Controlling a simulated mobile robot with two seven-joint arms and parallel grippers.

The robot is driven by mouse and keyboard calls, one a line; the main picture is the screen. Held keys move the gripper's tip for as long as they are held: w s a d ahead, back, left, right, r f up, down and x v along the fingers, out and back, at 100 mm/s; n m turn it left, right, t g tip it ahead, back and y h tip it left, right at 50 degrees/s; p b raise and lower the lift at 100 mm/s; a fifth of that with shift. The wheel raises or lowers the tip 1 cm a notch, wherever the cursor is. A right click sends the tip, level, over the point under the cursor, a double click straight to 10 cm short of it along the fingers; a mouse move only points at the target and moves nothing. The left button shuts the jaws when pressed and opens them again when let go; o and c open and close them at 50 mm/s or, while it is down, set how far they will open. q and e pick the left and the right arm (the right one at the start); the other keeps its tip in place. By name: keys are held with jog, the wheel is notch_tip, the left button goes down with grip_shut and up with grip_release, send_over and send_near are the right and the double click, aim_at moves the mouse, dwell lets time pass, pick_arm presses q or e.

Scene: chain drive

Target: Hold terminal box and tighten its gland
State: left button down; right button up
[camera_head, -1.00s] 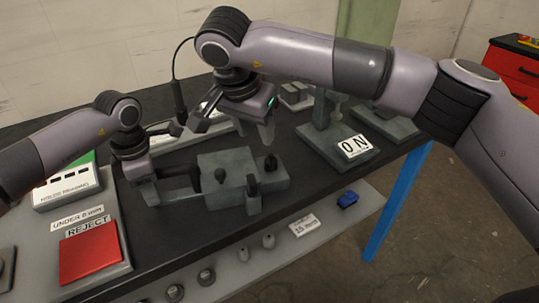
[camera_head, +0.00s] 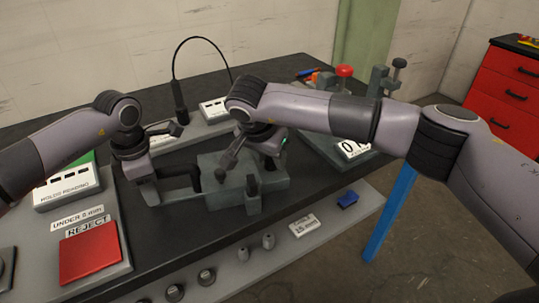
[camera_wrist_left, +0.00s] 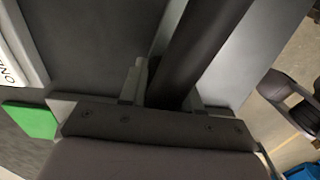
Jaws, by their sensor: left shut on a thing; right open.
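A grey-green block (camera_head: 228,197), which I take for the terminal box, lies on the dark bench. I cannot tell which part is the gland. My left gripper (camera_head: 170,185) is at the block's left side, shut on a dark bar (camera_wrist_left: 205,45) that passes between its fingers in the left wrist view. My right gripper (camera_head: 250,163) is open, fingers pointing down, low over the block's back right part. Its hand hides what lies between the fingers there.
A red REJECT plate (camera_head: 88,252) lies at the left. A fixture with a red knob (camera_head: 344,71) stands at back right. A black curved cable stands behind the arms.

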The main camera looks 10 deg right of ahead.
jog(key=c, duration=0.8)
jog(key=m+g, duration=0.1)
jog(key=m, duration=0.1)
jog(key=m+h, duration=0.1)
jog(key=m, duration=0.2)
jog(key=shift+w+a+g, duration=0.1)
jog(key=shift+a+g, duration=0.05)
jog(key=shift+g, duration=0.25)
jog(key=m+g, duration=0.1)
jog(key=m, duration=0.2)
jog(key=m+g, duration=0.1)
jog(key=m, duration=0.1)
jog(key=shift+w+m+h, duration=0.15)
jog(key=shift+m+h, duration=0.15)
jog(key=shift+m, duration=0.1)
jog(key=o, duration=0.8)
